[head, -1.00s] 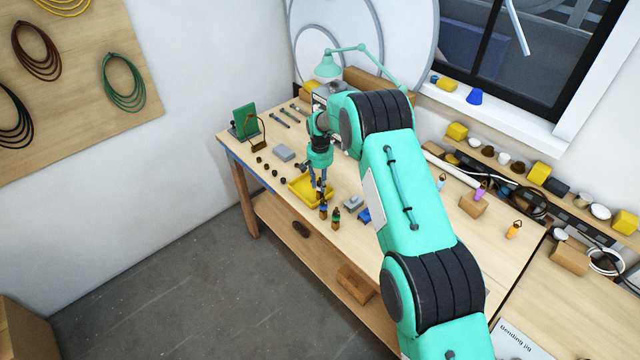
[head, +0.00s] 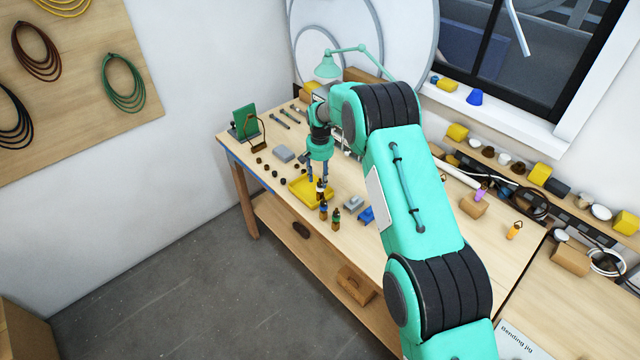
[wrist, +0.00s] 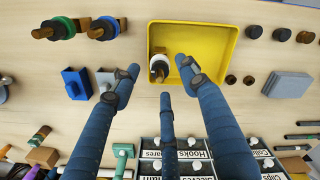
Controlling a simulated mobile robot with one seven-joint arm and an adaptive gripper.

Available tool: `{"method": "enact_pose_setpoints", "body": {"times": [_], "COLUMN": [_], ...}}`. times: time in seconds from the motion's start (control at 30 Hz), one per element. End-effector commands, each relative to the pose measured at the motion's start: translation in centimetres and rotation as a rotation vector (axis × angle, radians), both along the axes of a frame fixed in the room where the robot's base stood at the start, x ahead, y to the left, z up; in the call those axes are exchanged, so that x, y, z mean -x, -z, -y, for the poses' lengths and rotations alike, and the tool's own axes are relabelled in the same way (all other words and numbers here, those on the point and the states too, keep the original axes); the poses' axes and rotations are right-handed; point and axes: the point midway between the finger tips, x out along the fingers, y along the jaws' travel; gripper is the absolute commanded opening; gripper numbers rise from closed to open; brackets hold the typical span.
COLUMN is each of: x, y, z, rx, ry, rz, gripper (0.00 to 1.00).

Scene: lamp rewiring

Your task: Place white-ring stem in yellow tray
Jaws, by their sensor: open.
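The yellow tray (head: 299,193) lies on the bench and also shows in the wrist view (wrist: 208,42). The white-ring stem (wrist: 158,68), dark with a brass end, stands in the tray's near-left corner in the wrist view; it also shows in the head view (head: 320,188). My gripper (wrist: 157,78) is open, its fingers spread around the stem and apart from it. In the head view my gripper (head: 318,179) is just above the tray. A blue-ring stem (wrist: 103,28) and a green-ring stem (wrist: 58,28) stand outside the tray.
A blue block (wrist: 76,83) and a grey block (wrist: 105,79) lie left of the tray in the wrist view. Several dark knobs (wrist: 254,32) and a grey box (wrist: 286,86) are to its right. Labelled drawers (wrist: 190,156) stand at the bottom.

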Motion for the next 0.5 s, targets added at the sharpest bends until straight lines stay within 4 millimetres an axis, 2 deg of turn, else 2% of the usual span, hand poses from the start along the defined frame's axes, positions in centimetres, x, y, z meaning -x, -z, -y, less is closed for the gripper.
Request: {"method": "enact_pose_setpoints", "body": {"times": [0.2,0.5], "x": [-0.1,-0.1], "y": [-3.9,-7.4], "z": [0.0,0.0], "rx": [-0.001,0.0], "ry": [0.0,0.0], "rz": [0.004,0.001], "gripper": [0.44,0.44]}}
